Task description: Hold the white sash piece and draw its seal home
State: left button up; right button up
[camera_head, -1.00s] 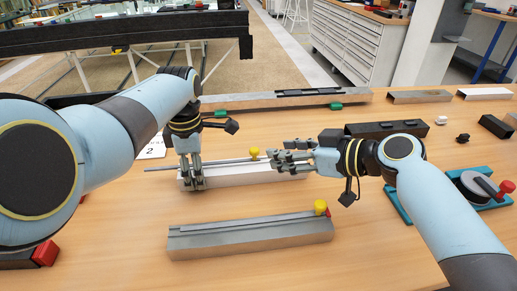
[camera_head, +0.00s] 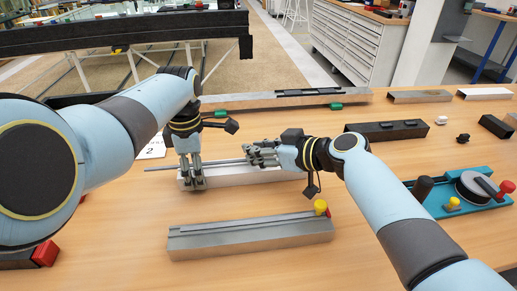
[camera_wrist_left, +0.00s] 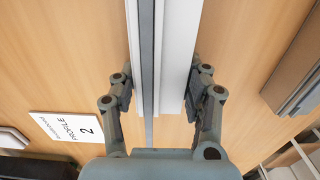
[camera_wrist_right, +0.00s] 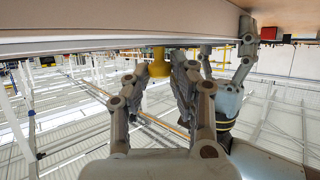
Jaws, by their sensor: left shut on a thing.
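The white sash piece (camera_head: 255,176) lies on the table in the middle of the head view. It also shows in the left wrist view (camera_wrist_left: 178,50). A thin grey seal (camera_wrist_left: 147,45) runs along it, and its free end (camera_head: 158,163) sticks out to the left. My left gripper (camera_head: 193,184) is shut across the sash piece near its left end. My right gripper (camera_head: 251,154) is over the piece's middle, with its fingers apart. In the right wrist view a yellow knob (camera_wrist_right: 159,64) sits between its fingertips; whether they touch is unclear. The gripper hides the knob in the head view.
A grey profile (camera_head: 250,236) with a yellow knob (camera_head: 320,207) lies in front. A teal fixture (camera_head: 472,204) stands at right. A black bar (camera_head: 387,131) and a long grey profile (camera_head: 262,101) lie behind. A card marked 2 (camera_head: 152,148) is at left.

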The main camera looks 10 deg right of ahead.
grip_shut()
jog(key=d, duration=1)
jog(key=shift+d+f, duration=0.1)
jog(key=shift+d, duration=0.05)
pick_arm(q)
jog(key=shift+a, duration=0.2)
pick_arm(e)
jog(key=shift+d, duration=0.15)
jog(key=o, duration=0.5)
grip_release()
pick_arm(q)
jog(key=shift+d, duration=0.1)
pick_arm(e)
jog(key=shift+o, duration=0.5)
